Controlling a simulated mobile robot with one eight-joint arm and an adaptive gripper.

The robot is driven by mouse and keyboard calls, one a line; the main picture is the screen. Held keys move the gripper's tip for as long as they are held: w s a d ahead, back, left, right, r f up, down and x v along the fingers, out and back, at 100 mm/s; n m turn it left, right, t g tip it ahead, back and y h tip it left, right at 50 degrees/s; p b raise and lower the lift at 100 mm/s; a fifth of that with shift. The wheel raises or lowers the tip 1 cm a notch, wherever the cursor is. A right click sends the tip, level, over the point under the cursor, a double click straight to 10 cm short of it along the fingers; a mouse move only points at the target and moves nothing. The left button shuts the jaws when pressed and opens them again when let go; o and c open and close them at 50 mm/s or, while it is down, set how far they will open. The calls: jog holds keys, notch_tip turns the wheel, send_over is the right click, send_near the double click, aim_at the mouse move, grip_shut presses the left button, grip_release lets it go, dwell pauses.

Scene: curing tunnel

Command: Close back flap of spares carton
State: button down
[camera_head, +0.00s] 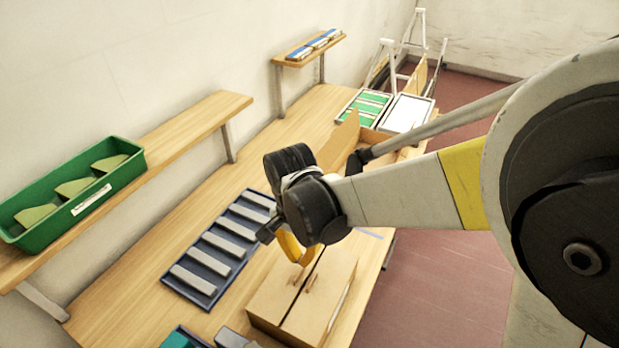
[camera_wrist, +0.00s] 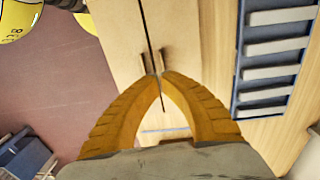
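A cardboard carton (camera_head: 305,295) stands on the bench at the lower middle of the head view. Its two top flaps lie nearly flat, with a dark slit between them and a small tab on each side. My gripper (camera_head: 300,262) is above this carton, and its yellow fingers point down at the slit. In the wrist view the fingertips (camera_wrist: 161,78) come together just by the tabs; nothing shows between them. Contact with the flaps cannot be told. A second carton with a raised flap (camera_head: 340,142) stands farther back, partly hidden by my arm. No label shows which is the spares carton.
A blue tray with grey bars (camera_head: 222,245) lies left of the near carton. A green bin (camera_head: 75,195) sits on the wall shelf (camera_head: 190,125). Trays with green (camera_head: 364,107) and white (camera_head: 406,113) contents are at the bench's far end. Bare bench lies beyond the blue tray.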

aim_at(303, 277)
jog(key=shift+d+f+b, duration=0.15)
jog(key=shift+f+b, duration=0.35)
jog(key=shift+f, duration=1.75)
jog(key=shift+s+d+f+y+b, duration=0.15)
jog(key=shift+f+y+b, duration=0.25)
jog(key=shift+f+b, duration=0.4)
jog(key=shift+r, duration=0.2)
